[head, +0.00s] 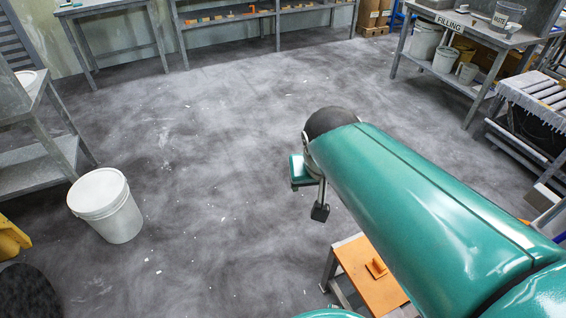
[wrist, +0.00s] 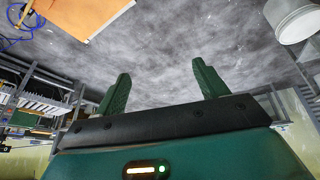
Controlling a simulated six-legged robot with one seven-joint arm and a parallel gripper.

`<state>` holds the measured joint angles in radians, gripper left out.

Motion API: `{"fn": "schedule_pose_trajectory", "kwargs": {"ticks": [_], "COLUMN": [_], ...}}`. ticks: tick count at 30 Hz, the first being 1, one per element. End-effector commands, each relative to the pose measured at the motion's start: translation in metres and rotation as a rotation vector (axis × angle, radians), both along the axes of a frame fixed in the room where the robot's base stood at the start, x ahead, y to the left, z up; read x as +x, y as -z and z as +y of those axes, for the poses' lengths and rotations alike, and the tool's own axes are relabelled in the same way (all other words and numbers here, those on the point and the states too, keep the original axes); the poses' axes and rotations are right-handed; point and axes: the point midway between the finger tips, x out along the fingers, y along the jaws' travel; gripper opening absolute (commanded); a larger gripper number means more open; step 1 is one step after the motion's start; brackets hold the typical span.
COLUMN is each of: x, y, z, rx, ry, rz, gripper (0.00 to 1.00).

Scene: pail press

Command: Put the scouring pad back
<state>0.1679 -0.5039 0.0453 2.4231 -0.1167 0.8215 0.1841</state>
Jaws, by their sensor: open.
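I cannot make out a scouring pad for certain in either view. A low bench with an orange top (head: 368,284) stands below my arm in the head view, and a small orange raised piece (head: 377,267) is on it; I cannot tell what that piece is. The orange top also shows at the upper left of the wrist view (wrist: 85,22). My gripper (wrist: 160,72) is open, its two green fingers apart with only grey floor beyond them. In the head view my arm hides part of the bench and the floor behind it.
A "FILLING" table (head: 470,30) with pails and a roller conveyor (head: 545,95) are at right. Shelves (head: 250,15) line the back. The middle floor is clear.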

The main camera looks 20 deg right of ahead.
Motion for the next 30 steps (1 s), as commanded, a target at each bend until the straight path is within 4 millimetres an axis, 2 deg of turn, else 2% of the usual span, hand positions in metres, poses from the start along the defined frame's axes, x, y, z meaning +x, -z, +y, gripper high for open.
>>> {"fn": "schedule_pose_trajectory", "kwargs": {"ticks": [1,3,9,30], "x": [-0.012,-0.025,-0.048,-0.049], "y": [-0.010,-0.017,-0.027,-0.027], "z": [0.016,0.032,0.056,0.057], "rx": [0.009,0.022,0.047,0.048], "ry": [-0.061,-0.134,-0.253,-0.262], "rz": [-0.027,-0.050,-0.084,-0.085], "gripper": [0.72,0.72,0.72,0.72]}}
